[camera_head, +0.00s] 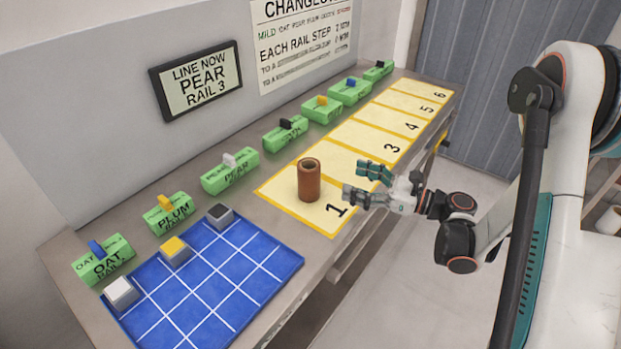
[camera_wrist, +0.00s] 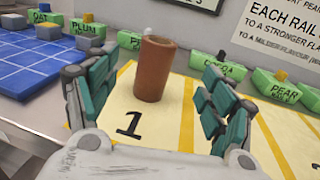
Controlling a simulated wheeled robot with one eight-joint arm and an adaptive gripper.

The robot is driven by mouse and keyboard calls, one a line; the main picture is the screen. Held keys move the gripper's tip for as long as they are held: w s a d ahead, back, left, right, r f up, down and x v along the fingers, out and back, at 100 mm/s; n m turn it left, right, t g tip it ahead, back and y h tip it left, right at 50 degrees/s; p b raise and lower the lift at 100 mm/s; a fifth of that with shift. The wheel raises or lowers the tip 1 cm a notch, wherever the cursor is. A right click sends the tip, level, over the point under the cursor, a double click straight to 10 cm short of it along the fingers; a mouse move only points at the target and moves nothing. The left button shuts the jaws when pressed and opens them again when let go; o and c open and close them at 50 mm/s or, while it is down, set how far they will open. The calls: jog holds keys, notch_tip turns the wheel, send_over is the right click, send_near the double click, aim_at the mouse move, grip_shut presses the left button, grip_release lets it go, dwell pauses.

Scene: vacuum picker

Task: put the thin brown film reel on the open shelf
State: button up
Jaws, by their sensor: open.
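A brown hollow tube (camera_head: 309,182) stands upright on the cream strip's section marked 1; it also shows in the wrist view (camera_wrist: 154,70). It is tall and open-topped, not a thin reel, and no film reel is seen. My gripper (camera_head: 362,182) is open and empty, to the right of the tube. In the wrist view my gripper (camera_wrist: 158,98) has its teal fingers spread, and the tube stands beyond and between them, apart from both. I cannot make out a clear open shelf; a rack (camera_head: 603,185) shows partly at the right edge, behind my arm.
A blue gridded tray (camera_head: 262,290) with white, yellow and black-topped blocks lies at the front left. Several green labelled holders (camera_head: 230,173) line the wall side. The numbered cream strip (camera_head: 358,137) runs to the back, bare beyond the tube. A dark-framed sign (camera_head: 196,82) reads PEAR RAIL 3.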

jog(key=b, duration=0.1)
send_near(309, 165)
jog(key=a+r, duration=0.1)
jog(key=a, duration=0.3)
jog(key=shift+r+b+x, duration=0.1)
jog(key=shift+b+x, duration=0.45)
jog(key=shift+x, duration=0.85)
jog(key=shift+r+b+x, duration=0.15)
jog(key=shift+b+x, duration=0.35)
jog(key=shift+x, duration=0.9)
jog(key=c, duration=1.8)
jog(key=shift+r, duration=0.1)
notch_tip(309, 165, up, 19)
jog(key=p, duration=0.7)
jog(key=w+d+f+m+t+h, duration=0.3)
jog(key=d+m+t+h, duration=0.2)
jog(key=d+h, duration=0.3)
jog(key=w+d+f+m+t+h, duration=0.3)
jog(key=d+m+h, duration=0.4)
jog(key=d, duration=0.4)
jog(key=shift+f+m+t+h, duration=0.3)
jog(key=shift+f+t+h, duration=0.15)
jog(key=shift+t, duration=0.45)
